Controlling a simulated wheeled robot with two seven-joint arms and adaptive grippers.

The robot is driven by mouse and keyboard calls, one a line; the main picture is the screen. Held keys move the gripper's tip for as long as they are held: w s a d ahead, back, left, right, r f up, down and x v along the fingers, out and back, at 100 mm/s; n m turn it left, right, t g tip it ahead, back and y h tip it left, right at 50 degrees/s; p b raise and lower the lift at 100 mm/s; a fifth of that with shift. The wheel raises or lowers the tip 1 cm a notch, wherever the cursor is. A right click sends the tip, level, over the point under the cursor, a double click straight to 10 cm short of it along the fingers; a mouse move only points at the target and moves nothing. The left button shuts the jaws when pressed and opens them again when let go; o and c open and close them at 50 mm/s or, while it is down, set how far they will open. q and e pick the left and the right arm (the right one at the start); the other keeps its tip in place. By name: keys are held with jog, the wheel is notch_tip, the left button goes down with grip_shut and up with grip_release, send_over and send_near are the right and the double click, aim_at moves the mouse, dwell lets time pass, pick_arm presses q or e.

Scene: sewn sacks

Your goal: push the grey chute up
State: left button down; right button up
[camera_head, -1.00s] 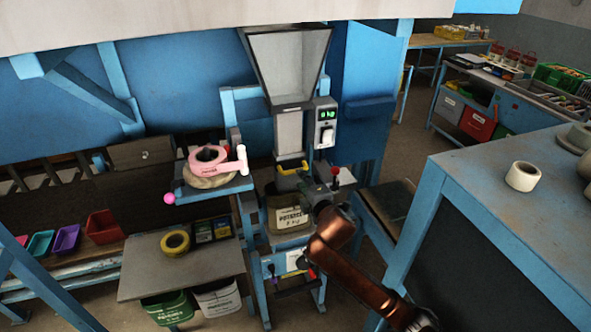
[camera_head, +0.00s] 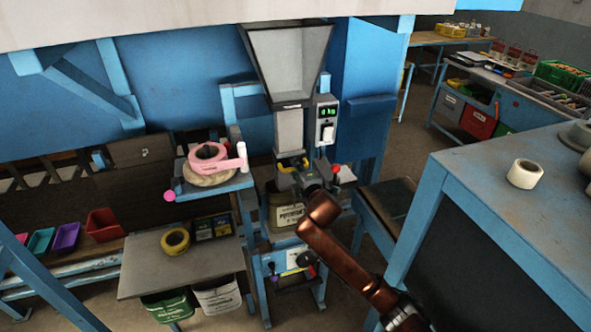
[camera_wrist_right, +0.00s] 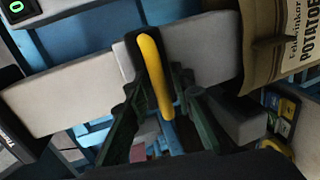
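The grey chute (camera_head: 290,128) hangs upright below the grey hopper (camera_head: 288,62), with a yellow handle (camera_head: 285,167) at its lower end. My right gripper (camera_head: 302,172) is at this handle, partly overlapping it in the head view. In the right wrist view the yellow handle (camera_wrist_right: 154,72) lies between the dark fingers of my right gripper (camera_wrist_right: 160,85). The fingers look spread on either side of it; firm contact cannot be made out. A brown potato sack (camera_head: 286,216) is under the chute; it also shows in the wrist view (camera_wrist_right: 268,45). My left gripper is not in view.
A control box (camera_head: 326,122) with a green display stands right of the chute. A red-knobbed lever (camera_head: 336,169) is close to my right gripper. A shelf with pink tape (camera_head: 211,156) is on the left. A blue-framed table (camera_head: 490,190) stands on the right.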

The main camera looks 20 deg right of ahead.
grip_shut()
dwell(0.4)
notch_tip(320, 180, up, 17)
jog(key=p, duration=1.5)
jog(key=shift+f+p, duration=0.1)
jog(key=shift+p, duration=0.3)
jog(key=shift+o, duration=1)
grip_release()
jog(key=shift+o, duration=0.3)
jog(key=shift+f, duration=0.1)
